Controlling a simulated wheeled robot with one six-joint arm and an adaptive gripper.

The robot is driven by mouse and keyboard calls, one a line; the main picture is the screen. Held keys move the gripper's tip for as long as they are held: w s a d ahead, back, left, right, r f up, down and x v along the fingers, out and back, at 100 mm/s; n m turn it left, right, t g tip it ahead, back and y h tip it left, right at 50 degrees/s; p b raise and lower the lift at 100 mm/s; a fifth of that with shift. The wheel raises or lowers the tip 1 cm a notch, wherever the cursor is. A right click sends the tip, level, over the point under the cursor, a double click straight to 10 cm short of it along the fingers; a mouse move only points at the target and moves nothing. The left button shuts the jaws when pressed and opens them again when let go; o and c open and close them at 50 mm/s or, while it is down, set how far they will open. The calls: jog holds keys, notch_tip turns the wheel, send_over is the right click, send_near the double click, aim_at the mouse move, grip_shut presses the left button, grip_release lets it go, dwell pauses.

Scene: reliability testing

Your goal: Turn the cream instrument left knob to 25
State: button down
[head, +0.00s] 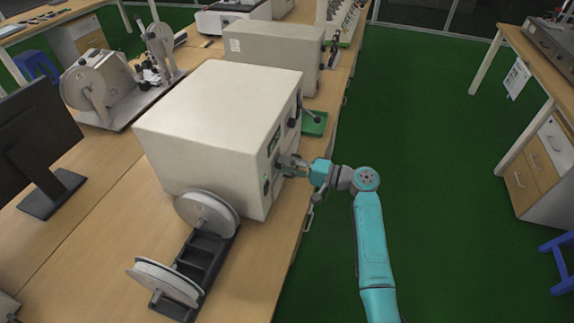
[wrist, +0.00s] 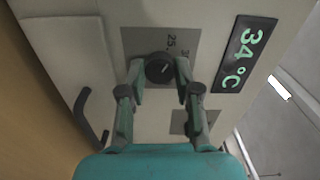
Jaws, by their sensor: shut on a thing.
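The cream instrument (head: 215,110) is a large box on the bench, its control panel facing right in the head view. In the wrist view its black round knob (wrist: 158,68) sits on a grey dial plate (wrist: 130,40) with "25" printed above it and another number partly hidden at right. A light pointer mark shows on the knob, tilted towards the upper right. My gripper (head: 283,162) is at the panel, its two fingers on either side of the knob in the wrist view (wrist: 159,82), shut on it. In the head view the fingers hide the knob.
A green display (wrist: 245,54) reads 34 °C beside the dial. A black curved handle (wrist: 88,115) is at left in the wrist view. A reel stand (head: 205,262) stands close in front of the instrument. Green floor (head: 420,130) is clear to the right.

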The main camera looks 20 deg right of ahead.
jog(key=shift+n, duration=0.6)
jog(key=c, duration=0.8)
grip_release()
jog(key=v, duration=1.2)
